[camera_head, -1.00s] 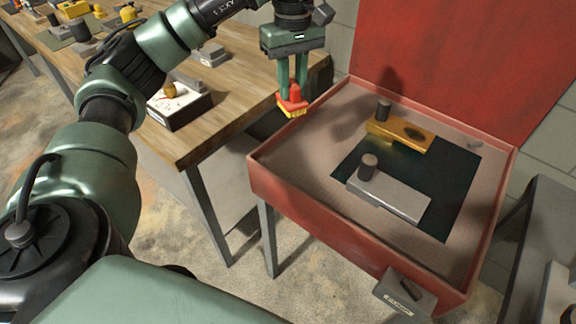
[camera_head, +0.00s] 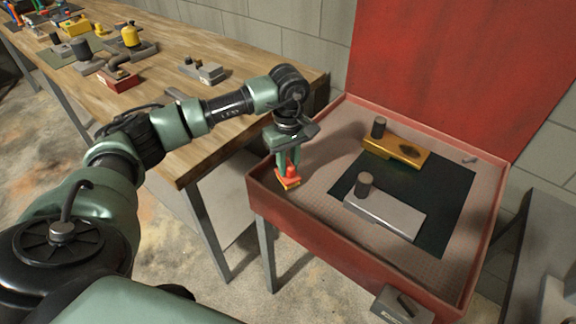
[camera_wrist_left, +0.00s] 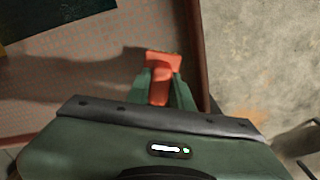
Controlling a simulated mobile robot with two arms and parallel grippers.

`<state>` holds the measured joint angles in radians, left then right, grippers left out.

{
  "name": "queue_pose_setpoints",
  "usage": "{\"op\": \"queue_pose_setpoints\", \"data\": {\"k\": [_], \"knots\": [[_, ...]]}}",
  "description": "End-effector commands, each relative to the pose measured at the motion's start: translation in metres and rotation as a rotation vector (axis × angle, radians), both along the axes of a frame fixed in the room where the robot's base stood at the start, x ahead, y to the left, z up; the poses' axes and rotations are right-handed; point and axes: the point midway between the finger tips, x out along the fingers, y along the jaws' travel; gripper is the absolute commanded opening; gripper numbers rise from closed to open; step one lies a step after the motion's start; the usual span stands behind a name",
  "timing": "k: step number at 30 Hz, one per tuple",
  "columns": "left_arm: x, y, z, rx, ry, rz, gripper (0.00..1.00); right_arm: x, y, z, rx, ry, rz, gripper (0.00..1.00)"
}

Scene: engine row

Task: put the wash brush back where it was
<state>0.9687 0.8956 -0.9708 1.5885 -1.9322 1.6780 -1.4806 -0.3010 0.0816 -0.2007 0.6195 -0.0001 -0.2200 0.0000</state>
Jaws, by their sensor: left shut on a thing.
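The wash brush (camera_head: 288,180) is a small red block with a knob on top and a yellow lower part. My left gripper (camera_head: 288,171) is shut on its knob, pointing down inside the left corner of the red wash tray (camera_head: 345,262). In the left wrist view the brush (camera_wrist_left: 162,68) sits between the fingers, close to the tray's wall. I cannot tell whether its underside touches the tray floor. My right gripper is not in view.
On the dark mat (camera_head: 448,205) in the tray lie a grey block with a knob (camera_head: 385,215) and a yellow block with a knob (camera_head: 397,152). The wooden bench (camera_head: 190,135) with several parts stands to the left. The tray's near left floor is clear.

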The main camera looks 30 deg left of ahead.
Motion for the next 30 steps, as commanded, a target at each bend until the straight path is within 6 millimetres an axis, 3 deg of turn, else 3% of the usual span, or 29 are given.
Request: {"op": "queue_pose_setpoints", "data": {"k": [4,16,17,18,30], "knots": [[0.0,0.0,-0.014,0.0,0.001,0.001,0.0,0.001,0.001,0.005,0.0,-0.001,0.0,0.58],[0.0,0.0,-0.021,0.0,-0.001,0.0,0.0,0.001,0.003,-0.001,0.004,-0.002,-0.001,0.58],[0.0,0.0,-0.019,0.0,-0.001,0.0,0.3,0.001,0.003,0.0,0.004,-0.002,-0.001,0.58],[0.0,0.0,-0.019,0.001,0.0,0.0,0.41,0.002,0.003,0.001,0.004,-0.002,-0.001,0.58],[0.0,0.0,-0.014,0.001,0.0,0.001,0.43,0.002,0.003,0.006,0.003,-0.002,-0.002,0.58]]}}
